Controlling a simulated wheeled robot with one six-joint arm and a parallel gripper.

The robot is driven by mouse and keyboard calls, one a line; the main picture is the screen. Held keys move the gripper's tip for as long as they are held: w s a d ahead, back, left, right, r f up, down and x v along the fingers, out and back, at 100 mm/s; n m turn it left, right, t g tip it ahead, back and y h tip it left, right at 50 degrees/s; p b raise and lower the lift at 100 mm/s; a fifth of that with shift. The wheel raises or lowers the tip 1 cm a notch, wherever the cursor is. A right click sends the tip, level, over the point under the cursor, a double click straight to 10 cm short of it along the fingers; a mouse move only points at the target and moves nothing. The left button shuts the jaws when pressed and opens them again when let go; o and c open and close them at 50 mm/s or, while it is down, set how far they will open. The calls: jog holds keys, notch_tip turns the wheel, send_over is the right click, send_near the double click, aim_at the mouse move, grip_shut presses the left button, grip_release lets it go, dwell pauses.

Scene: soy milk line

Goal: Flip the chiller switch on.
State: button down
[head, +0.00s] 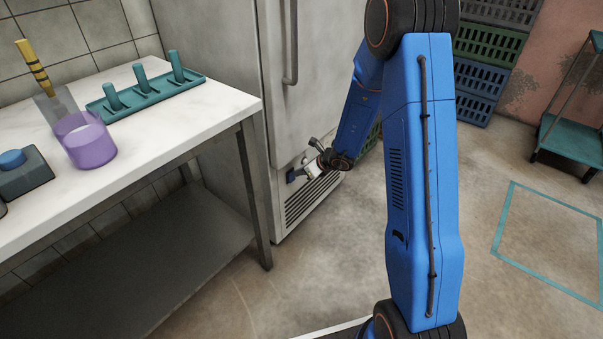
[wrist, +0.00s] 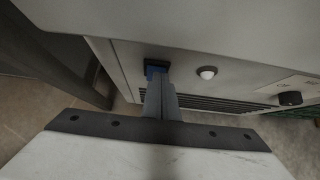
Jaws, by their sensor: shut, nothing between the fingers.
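The chiller (head: 310,65) is a tall grey cabinet with a vertical door handle, left of centre in the head view. In the wrist view, a small dark switch housing (wrist: 155,64) sits on its lower front panel. My gripper (wrist: 158,80) is shut and empty, its fingers pointing at the switch and overlapping its lower part. A blue patch shows at the fingertips; whether they touch the switch cannot be told. The fingers hide which way the switch is set.
A round white lamp (wrist: 207,72) is right of the switch, and a black knob (wrist: 290,98) is farther right. A vent grille (head: 311,198) lies below. A worktable (head: 225,105) with a purple cup (head: 84,140) stands left.

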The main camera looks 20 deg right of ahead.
jog(key=shift+w+a+r, duration=0.15)
jog(key=shift+w+a, duration=0.15)
jog(key=shift+w, duration=0.1)
jog(key=shift+r, duration=0.75)
